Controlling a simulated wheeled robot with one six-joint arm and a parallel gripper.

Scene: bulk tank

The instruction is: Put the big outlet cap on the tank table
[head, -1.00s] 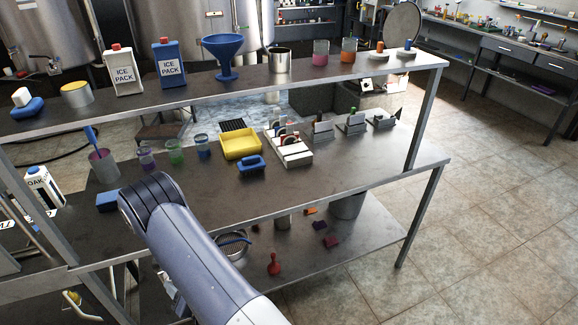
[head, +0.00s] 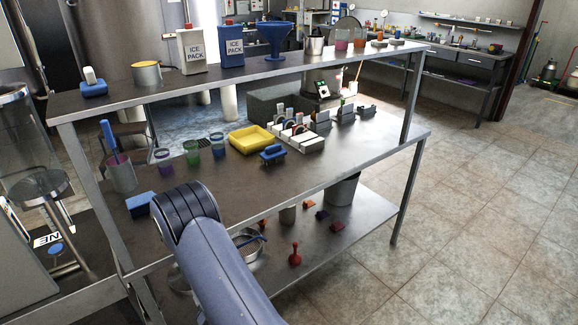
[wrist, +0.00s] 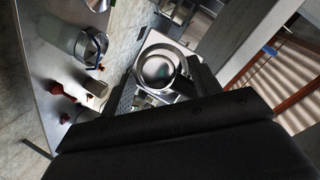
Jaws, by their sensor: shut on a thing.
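My gripper (wrist: 166,85) shows in the wrist view, its two dark fingers on either side of a round, shiny metal piece that looks like the big outlet cap (wrist: 159,70). The gripper is shut on it. The cap's open, rimmed round face shows, and part of its lower edge is hidden by my gripper's dark body. In the head view my arm hides the front of the bench, and neither the gripper nor the cap shows there. I cannot tell which surface is the tank table.
A metal bench (head: 328,165) carries a yellow tray (head: 251,139), a blue brush (head: 272,154) and several cups. Its upper shelf (head: 112,104) holds ice packs and a blue funnel (head: 275,40). A red tool (head: 295,256) lies on the low shelf. The tiled floor (head: 480,210) at right is clear.

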